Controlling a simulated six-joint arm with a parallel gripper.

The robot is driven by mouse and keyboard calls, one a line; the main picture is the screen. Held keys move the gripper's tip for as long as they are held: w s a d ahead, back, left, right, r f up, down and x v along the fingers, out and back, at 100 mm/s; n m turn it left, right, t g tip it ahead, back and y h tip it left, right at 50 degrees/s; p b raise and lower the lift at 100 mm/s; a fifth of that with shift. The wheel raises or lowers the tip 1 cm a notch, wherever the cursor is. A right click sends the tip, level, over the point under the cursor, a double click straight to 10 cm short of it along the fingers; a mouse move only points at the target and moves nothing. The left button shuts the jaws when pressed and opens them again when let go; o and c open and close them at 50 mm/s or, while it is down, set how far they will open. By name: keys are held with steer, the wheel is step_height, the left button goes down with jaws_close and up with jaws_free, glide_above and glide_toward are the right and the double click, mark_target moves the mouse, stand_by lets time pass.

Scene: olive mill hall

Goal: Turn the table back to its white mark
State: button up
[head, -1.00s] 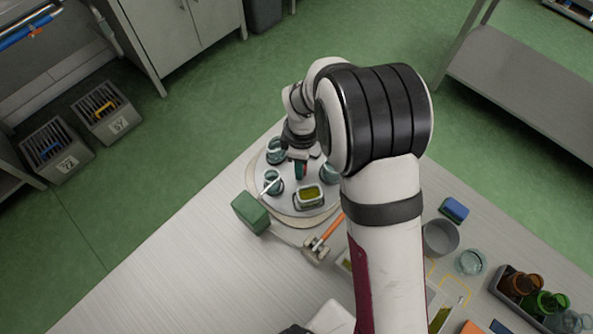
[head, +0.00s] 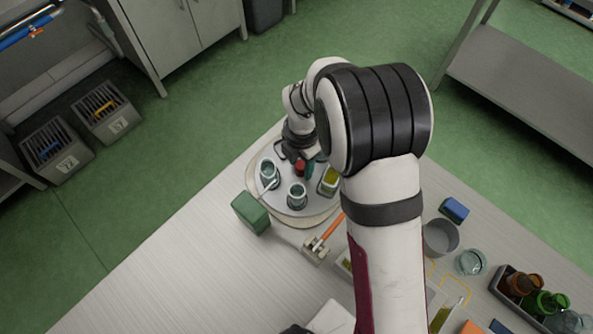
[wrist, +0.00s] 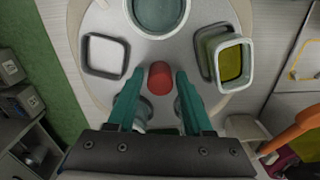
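The round grey turntable (head: 276,200) stands on the bench and also shows in the wrist view (wrist: 205,22). Glass jars (head: 268,171) (head: 297,195), a square dish of yellow-green liquid (head: 329,181) and a pale square dish (wrist: 104,55) stand on it. A red peg (wrist: 160,78) rises near its middle. My gripper (wrist: 159,84) has its teal fingers either side of the peg, with a gap on each side. A thin white strip (head: 265,188) shows at the table's left edge; I cannot tell whether it is the mark.
A green block (head: 251,212) stands left of the turntable. An orange-handled tool (head: 329,231) rests on a small holder in front. A grey bowl (head: 440,238), glass dish (head: 471,262), blue block (head: 455,209) and bottle rack (head: 509,290) lie right. The bench's left front is clear.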

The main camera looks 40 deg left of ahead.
mark_target(302, 164)
step_height(302, 164, up, 8)
steer(key=shift+r, duration=0.1)
steer(key=shift+o, duration=0.7)
steer(key=o, duration=0.5)
steer(key=d+r+m, duration=0.1)
steer(key=m, duration=0.1)
steer(key=w+r+m, duration=0.1)
steer(key=r+m, duration=0.1)
steer(key=d+r+m, duration=0.1)
steer(key=m, duration=0.1)
steer(key=shift+w+d+r, duration=0.2)
steer(key=shift+w+d, duration=0.1)
steer(key=shift+c, duration=0.2)
steer(key=shift+o, duration=0.6)
steer(key=d+r+m, duration=0.4)
steer(key=r+m, duration=0.2)
steer(key=m, duration=0.4)
steer(key=shift+w+d, duration=0.2)
steer(key=shift+w, duration=0.25)
steer(key=shift+m, duration=0.3)
step_height(302, 164, down, 10)
steer(key=shift+r, duration=0.1)
